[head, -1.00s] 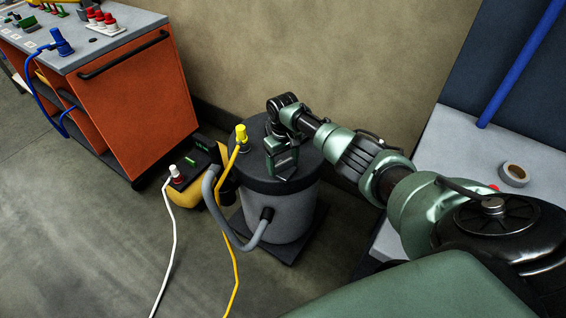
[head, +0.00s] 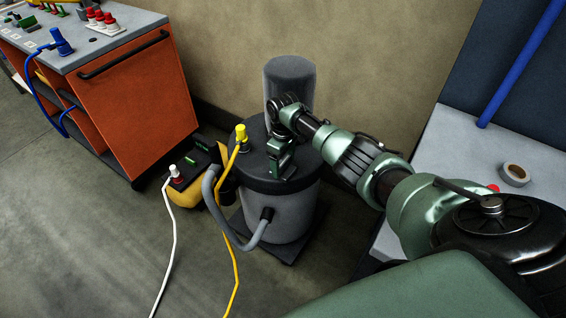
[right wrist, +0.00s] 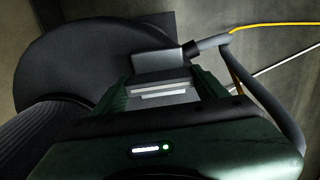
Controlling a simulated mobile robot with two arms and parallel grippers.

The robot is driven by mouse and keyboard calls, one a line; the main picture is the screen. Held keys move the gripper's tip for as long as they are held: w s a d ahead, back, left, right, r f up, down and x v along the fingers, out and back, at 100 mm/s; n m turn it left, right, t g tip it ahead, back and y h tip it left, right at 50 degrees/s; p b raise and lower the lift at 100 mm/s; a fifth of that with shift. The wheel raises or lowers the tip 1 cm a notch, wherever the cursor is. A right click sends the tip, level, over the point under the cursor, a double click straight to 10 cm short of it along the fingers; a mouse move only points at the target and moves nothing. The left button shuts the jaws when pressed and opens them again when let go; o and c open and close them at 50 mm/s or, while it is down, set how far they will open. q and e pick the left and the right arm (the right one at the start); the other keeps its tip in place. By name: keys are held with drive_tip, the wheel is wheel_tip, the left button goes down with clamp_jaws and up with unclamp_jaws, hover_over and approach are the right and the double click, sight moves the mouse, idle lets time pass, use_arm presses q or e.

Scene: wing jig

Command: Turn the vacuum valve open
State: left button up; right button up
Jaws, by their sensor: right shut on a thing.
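The vacuum drum (head: 285,213) is a grey canister with a dark lid (head: 258,160), standing on the floor in the head view. My right gripper (head: 280,172) is over the lid, pointing down. It hides the vacuum valve in that view. In the right wrist view, my right gripper (right wrist: 172,90) has its green fingers on either side of a light grey piece, which looks like the vacuum valve (right wrist: 162,88). A grey block (right wrist: 160,61) with a hose end lies just beyond the fingers. The valve's exact angle cannot be told. My left gripper is not in view.
A dark grey cylinder (head: 289,82) rises behind my right gripper. A yellow plug (head: 241,133) and a grey hose (head: 250,242) are at the drum's left. A yellow unit (head: 188,185) and orange cabinet (head: 145,110) stand left. Yellow and white cables cross the floor.

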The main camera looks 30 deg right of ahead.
sight(283, 162)
drive_tip(key=o, duration=1.4)
wheel_tip(283, 162, up, 8)
drive_tip(key=shift+f+p, duration=0.1)
drive_tip(key=shift+p, duration=0.3)
